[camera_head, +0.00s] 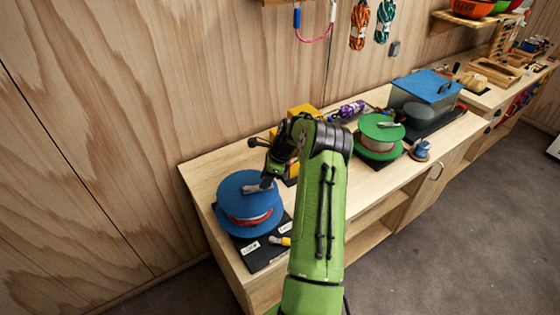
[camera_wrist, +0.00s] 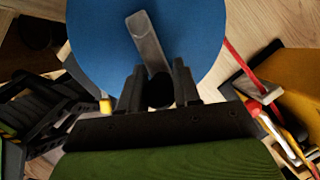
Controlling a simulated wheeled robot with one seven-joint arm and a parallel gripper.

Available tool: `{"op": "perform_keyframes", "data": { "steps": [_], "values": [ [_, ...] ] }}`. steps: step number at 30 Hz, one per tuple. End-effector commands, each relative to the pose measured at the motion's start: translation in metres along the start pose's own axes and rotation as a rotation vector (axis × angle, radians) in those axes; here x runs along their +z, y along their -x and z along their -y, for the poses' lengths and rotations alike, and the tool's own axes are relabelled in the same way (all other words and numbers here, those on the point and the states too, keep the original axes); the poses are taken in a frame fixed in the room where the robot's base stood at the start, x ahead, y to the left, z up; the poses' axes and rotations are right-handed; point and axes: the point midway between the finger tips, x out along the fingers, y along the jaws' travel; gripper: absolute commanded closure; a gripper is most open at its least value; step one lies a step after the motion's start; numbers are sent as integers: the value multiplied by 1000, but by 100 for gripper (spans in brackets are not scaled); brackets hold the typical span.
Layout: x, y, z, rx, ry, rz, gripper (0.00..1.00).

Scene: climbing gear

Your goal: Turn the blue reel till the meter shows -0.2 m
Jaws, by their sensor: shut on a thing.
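The blue reel (camera_head: 236,190) lies flat on a black base (camera_head: 262,256) at the left end of the bench. Its round blue top fills the upper middle of the wrist view (camera_wrist: 100,38). A grey crank arm (camera_wrist: 147,42) crosses the top and ends in a dark knob (camera_wrist: 160,92). My gripper (camera_head: 268,180) is at the reel's right side, and its fingers (camera_wrist: 158,88) are shut around the knob. Small white label plates (camera_head: 250,248) show on the base's front; I cannot read any meter value on them.
A yellow box (camera_head: 303,112) stands behind my arm. A green reel (camera_head: 380,135) and a clear tank with a blue lid (camera_head: 428,86) stand farther right on the bench. Coiled ropes (camera_head: 360,26) hang on the wooden wall. A red strap (camera_wrist: 243,68) runs beside the blue reel.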

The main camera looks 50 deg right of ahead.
Motion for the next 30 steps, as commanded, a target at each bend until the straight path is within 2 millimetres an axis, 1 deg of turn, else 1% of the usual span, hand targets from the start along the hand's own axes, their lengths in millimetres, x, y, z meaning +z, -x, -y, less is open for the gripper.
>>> {"op": "perform_keyframes", "data": {
  "steps": [15,16,21,30],
  "values": [
    [0,0,0,0,1,1,97],
    [0,0,0,0,1,1,65],
    [0,0,0,0,1,1,39],
    [0,2,0,-1,0,0,38]
  ]
}}
